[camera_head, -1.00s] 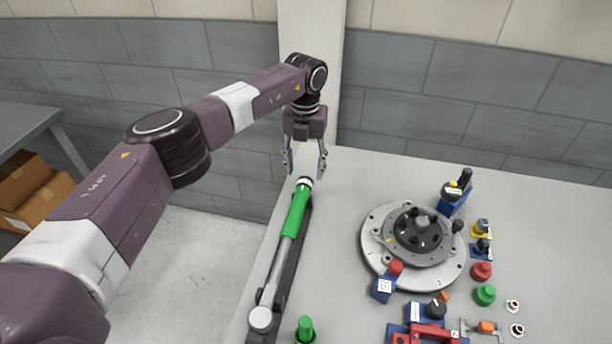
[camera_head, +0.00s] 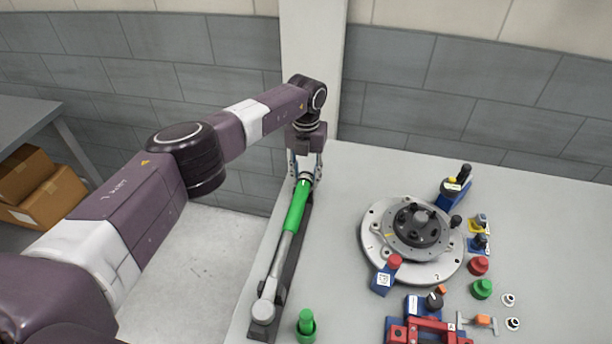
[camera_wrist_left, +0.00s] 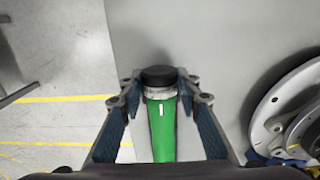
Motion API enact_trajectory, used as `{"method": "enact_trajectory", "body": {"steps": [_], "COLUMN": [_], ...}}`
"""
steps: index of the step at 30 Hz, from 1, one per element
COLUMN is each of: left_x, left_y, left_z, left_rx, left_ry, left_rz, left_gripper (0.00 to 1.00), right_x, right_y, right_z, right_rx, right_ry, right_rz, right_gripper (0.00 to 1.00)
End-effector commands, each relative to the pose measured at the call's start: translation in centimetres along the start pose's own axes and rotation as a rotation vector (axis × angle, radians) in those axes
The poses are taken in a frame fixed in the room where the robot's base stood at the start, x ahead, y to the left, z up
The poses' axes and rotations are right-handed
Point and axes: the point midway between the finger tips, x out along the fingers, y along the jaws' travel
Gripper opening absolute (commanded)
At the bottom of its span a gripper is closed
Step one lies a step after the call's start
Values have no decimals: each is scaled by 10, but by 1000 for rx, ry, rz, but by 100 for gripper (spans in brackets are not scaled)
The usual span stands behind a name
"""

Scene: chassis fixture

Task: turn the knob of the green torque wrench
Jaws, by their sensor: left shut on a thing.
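The green torque wrench (camera_head: 296,207) lies in a dark holder (camera_head: 285,272) along the left edge of the table, its grip end at the back and its silver head at the front. In the left wrist view the wrench's green grip (camera_wrist_left: 162,130) ends in a pale collar and a black knob (camera_wrist_left: 159,76). My left gripper (camera_head: 304,176) points down at the grip's far end, and its fingers (camera_wrist_left: 160,88) stand on both sides of the knob end, shut on it. The fingertips partly hide the knob in the head view. My right gripper is not in view.
A round grey fixture (camera_head: 376,243) stands at the table's middle. Blue and red blocks (camera_head: 428,331), a green knob piece (camera_head: 306,326) and several small parts lie around it. Cardboard boxes (camera_head: 50,200) sit at far left.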

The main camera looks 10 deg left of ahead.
Motion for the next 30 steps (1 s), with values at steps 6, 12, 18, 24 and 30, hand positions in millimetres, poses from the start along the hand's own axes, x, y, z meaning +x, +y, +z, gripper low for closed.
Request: {"method": "enact_trajectory", "body": {"steps": [6, 12, 18, 24, 30], "left_x": [0, 1, 4, 7, 10], "left_y": [0, 2, 4, 7, 8], "left_z": [0, 1, 1, 2, 1], "left_rx": [-1, -2, -3, -4, -3], "left_ry": [-1, -2, -4, -5, -5], "left_rz": [-5, -54, -176, -351, -529], "left_gripper": [6, 6, 6, 6, 6], "right_x": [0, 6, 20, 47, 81], "right_y": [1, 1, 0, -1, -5], "right_z": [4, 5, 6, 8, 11], "right_rx": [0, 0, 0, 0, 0], "right_ry": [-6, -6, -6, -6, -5], "right_rz": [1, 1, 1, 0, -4], "right_gripper": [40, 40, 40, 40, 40]}}
